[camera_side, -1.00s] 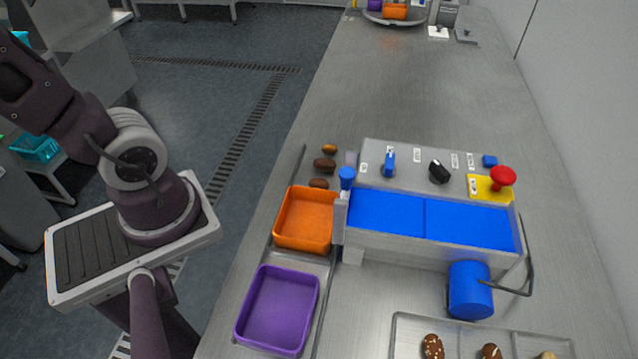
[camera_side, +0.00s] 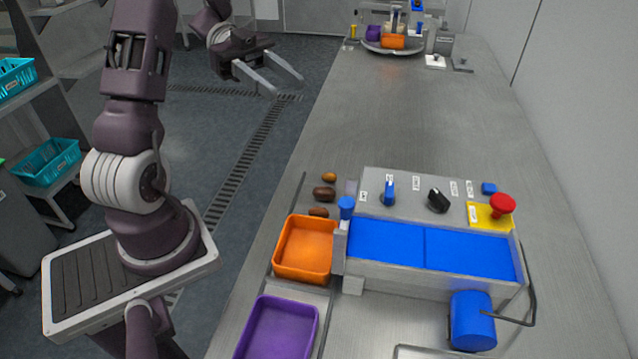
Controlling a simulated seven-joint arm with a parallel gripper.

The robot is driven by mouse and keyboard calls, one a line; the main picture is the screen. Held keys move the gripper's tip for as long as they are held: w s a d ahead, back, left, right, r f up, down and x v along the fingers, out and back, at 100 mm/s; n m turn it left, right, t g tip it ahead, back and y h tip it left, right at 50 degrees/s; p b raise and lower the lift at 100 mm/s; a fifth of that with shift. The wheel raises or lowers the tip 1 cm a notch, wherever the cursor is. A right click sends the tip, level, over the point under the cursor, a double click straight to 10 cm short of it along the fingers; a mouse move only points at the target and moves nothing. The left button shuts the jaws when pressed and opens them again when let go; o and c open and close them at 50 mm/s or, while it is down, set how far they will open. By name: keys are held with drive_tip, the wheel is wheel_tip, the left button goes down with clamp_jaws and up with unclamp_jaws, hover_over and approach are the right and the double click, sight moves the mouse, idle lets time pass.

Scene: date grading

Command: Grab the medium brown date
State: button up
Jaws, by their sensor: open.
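Three dates lie in a short row on the steel table, just behind the orange tray. The farthest is a small light orange-brown date (camera_side: 328,177). The middle one is a larger dark brown date (camera_side: 324,193). The nearest is a medium brown date (camera_side: 318,212), close to the orange tray's far rim. My gripper (camera_side: 288,86) is open and empty, held up at the upper left, with its two fingers apart and pointing right. In the picture it is well above the dates and touches nothing.
The orange tray (camera_side: 277,262) and purple tray (camera_side: 244,343) are empty. A machine with a blue belt (camera_side: 430,248), knobs and a red button (camera_side: 502,205) stands right of the dates. A blue post (camera_side: 346,207) is close beside them.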

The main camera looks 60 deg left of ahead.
approach(311, 205)
drive_tip(key=d, duration=0.1)
drive_tip(key=d+r, duration=0.1)
drive_tip(key=d, duration=0.1)
drive_tip(key=s+d+r, duration=0.1)
drive_tip(key=shift+d+r, duration=0.1)
drive_tip(key=shift+d, duration=0.2)
drive_tip(key=x, duration=0.7)
drive_tip(key=shift+w+a+f, duration=0.15)
drive_tip(key=shift+w+f, duration=0.1)
drive_tip(key=shift+f, duration=0.05)
drive_tip(key=c, duration=0.7)
